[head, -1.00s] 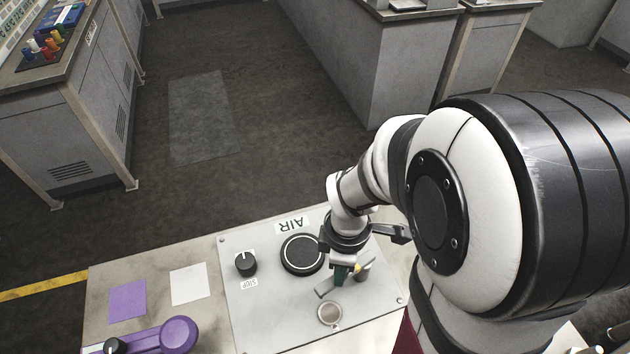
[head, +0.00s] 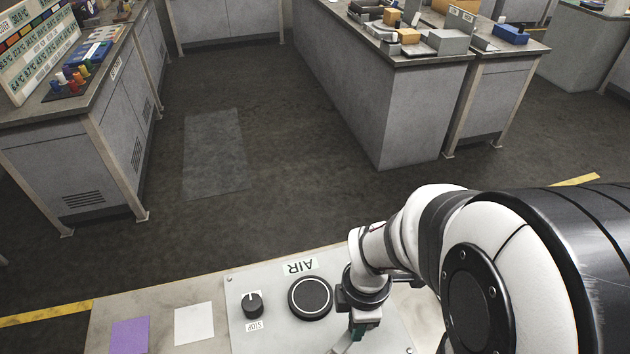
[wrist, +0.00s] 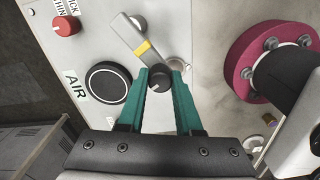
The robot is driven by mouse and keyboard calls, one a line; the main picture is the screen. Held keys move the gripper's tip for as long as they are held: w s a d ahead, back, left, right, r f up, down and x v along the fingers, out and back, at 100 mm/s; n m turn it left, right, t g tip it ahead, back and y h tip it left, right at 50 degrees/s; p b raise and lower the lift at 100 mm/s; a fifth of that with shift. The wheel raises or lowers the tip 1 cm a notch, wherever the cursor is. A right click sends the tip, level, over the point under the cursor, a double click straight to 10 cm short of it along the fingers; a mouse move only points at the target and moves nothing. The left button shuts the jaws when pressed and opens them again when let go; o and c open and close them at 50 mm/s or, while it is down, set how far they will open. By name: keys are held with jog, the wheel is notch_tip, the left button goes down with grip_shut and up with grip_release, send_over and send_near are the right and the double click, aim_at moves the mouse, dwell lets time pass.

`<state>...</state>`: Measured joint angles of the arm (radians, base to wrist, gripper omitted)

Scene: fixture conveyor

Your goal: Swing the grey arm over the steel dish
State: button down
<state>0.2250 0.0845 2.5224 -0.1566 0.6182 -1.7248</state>
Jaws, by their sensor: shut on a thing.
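The grey arm (wrist: 130,35) is a flat lever with a yellow band on a pale panel (wrist: 205,25) in the wrist view. A small round metal rim, seemingly the steel dish (wrist: 178,62), shows just right of the knob, partly hidden by the right finger. The knob looks beside the dish. In the head view my gripper (head: 354,340) is at the bottom edge; the dish is out of frame.
A large black dial (head: 310,298) marked AIR and a black STOP knob (head: 252,305) are on the panel left of my gripper. A red knob (wrist: 65,25) is at the wrist view's upper left. Purple (head: 130,335) and white squares (head: 194,323) lie further left.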

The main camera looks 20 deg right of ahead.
jog(key=c, duration=0.6)
grip_release()
notch_tip(320, 180, up, 16)
jog(key=shift+f, duration=0.1)
jog(key=s+a+f+m, duration=0.1)
jog(key=s+a+m, duration=0.1)
jog(key=m, duration=0.5)
jog(key=s+a+f+m+y, duration=0.1)
jog(key=s+a+f+m, duration=0.1)
jog(key=m, duration=0.5)
jog(key=s+a+f+m, duration=0.1)
jog(key=s+a+m, duration=0.3)
jog(key=m, duration=0.3)
jog(key=shift+s+a+f+y, duration=0.3)
jog(key=shift+s+y, duration=0.1)
jog(key=shift+s, duration=0.1)
